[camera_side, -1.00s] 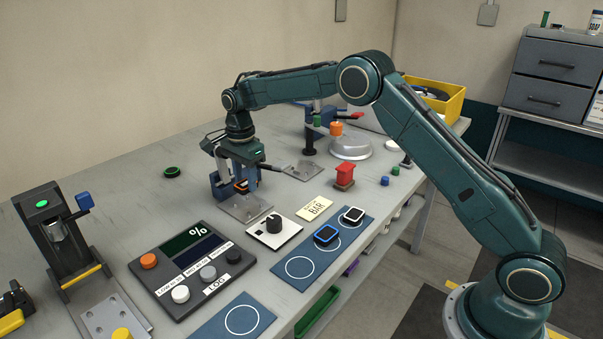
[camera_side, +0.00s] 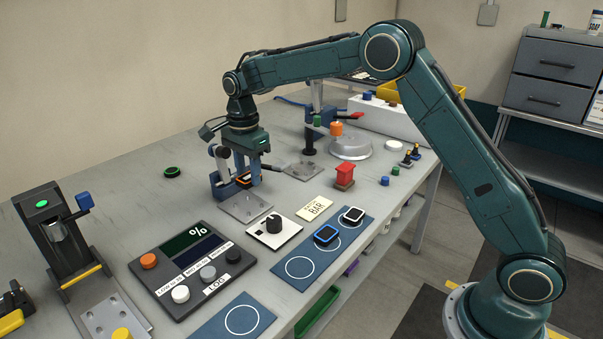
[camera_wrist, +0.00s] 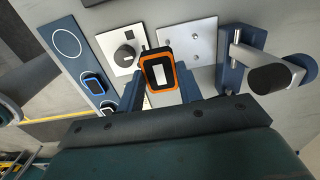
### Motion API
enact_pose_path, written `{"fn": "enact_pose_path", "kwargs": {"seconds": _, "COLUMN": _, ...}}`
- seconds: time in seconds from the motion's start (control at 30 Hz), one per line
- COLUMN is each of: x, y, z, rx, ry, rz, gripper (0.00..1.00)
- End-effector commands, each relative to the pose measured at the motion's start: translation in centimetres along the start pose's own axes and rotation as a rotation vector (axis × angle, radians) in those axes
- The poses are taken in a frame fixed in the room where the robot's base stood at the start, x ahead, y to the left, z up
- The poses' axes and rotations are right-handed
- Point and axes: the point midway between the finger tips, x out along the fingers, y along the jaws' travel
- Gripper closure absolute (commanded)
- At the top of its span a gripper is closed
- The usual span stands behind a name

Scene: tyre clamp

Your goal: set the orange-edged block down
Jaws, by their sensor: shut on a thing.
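The orange-edged block (camera_wrist: 159,72) is between the fingers of my gripper (camera_wrist: 160,88) in the wrist view, its dark face with a white patch toward the camera. In the side view my gripper (camera_side: 244,178) is shut on the block (camera_side: 243,180), just in front of the blue clamp (camera_side: 222,186) and over the rear part of its perforated metal plate (camera_side: 246,207). Whether the block touches anything below is hidden. In the wrist view the clamp (camera_wrist: 235,66) stands to the right of the block, apart from it, with the plate (camera_wrist: 190,38) beyond.
A dial box (camera_side: 268,230) lies in front of the plate. A blue mat (camera_side: 300,268) holds a blue-edged and a white-edged block. The percent-display console (camera_side: 192,268) is to the left. A red block on a stand (camera_side: 345,175) is to the right.

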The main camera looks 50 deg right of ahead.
Motion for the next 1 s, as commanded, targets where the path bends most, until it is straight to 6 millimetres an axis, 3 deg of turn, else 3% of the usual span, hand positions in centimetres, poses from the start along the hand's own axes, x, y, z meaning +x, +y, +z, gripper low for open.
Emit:
{"fn": "enact_pose_path", "kwargs": {"seconds": 0.2, "x": -3.2, "y": 3.8, "z": 1.5, "rx": -0.002, "ry": 0.0, "rz": -0.003, "gripper": 0.91}}
{"fn": "enact_pose_path", "kwargs": {"seconds": 0.53, "x": -6.8, "y": 10.2, "z": 3.0, "rx": -0.001, "ry": 0.0, "rz": -0.003, "gripper": 0.91}}
{"fn": "enact_pose_path", "kwargs": {"seconds": 0.8, "x": -8.6, "y": 15.5, "z": 3.8, "rx": -0.001, "ry": 0.0, "rz": -0.003, "gripper": 0.91}}
{"fn": "enact_pose_path", "kwargs": {"seconds": 1.0, "x": -9.2, "y": 18.1, "z": 3.9, "rx": -0.001, "ry": 0.0, "rz": -0.001, "gripper": 0.91}}
